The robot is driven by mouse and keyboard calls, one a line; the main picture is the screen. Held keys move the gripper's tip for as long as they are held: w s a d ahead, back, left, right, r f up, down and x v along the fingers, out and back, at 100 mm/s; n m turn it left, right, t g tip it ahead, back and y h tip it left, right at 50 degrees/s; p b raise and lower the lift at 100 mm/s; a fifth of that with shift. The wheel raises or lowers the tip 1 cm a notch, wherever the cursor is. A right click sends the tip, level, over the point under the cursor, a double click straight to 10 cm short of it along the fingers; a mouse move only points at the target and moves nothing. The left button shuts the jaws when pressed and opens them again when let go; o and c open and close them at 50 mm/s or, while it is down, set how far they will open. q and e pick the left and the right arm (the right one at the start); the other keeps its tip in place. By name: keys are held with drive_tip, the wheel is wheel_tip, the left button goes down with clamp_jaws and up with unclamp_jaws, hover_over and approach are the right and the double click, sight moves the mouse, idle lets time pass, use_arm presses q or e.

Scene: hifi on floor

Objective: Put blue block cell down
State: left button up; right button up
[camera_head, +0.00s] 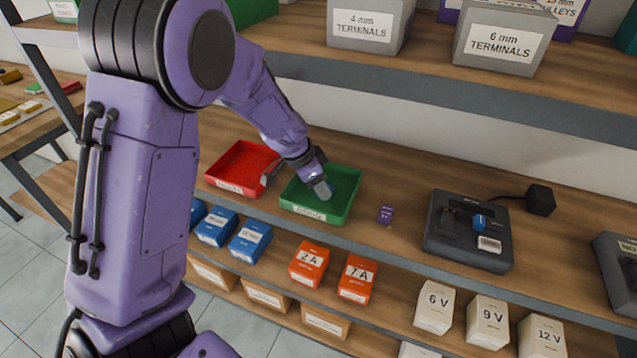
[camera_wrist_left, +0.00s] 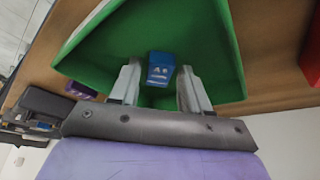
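The blue block cell (camera_wrist_left: 160,68) sits inside the green tray (camera_wrist_left: 228,62), with its label facing the left wrist camera. My left gripper (camera_wrist_left: 160,75) is open around it, with a narrow gap between each finger and the block. In the head view, my left gripper (camera_head: 322,188) reaches down into the green tray (camera_head: 345,205). The fingers mostly hide the block there. Whether its underside rests on the tray floor is hard to tell. My right gripper is not in view.
A red tray (camera_head: 235,165) stands left of the green one. A small purple block (camera_head: 385,214) lies to the right. Further right is a dark device (camera_head: 460,250) with a blue piece and a white piece in it. An upper shelf (camera_head: 430,85) overhangs behind.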

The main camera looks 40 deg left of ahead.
use_arm(q)
drive_tip(key=shift+r, duration=0.25)
drive_tip(key=shift+a+r, duration=0.1)
drive_tip(key=shift+r, duration=0.25)
drive_tip(key=v, duration=0.4)
drive_tip(key=shift+r, duration=0.15)
drive_tip(key=s+a, duration=0.1)
drive_tip(key=s+b, duration=0.1)
drive_tip(key=s, duration=0.1)
drive_tip(key=s+a, duration=0.1)
drive_tip(key=shift+s+a, duration=0.3)
drive_tip(key=shift+s, duration=0.1)
drive_tip(key=s+a, duration=0.1)
drive_tip(key=s+a+p, duration=0.1)
drive_tip(key=s, duration=0.1)
drive_tip(key=s+a+p, duration=0.1)
drive_tip(key=shift+s, duration=0.35)
drive_tip(key=shift+s+a, duration=0.3)
drive_tip(key=shift+s, duration=0.2)
idle(0.4)
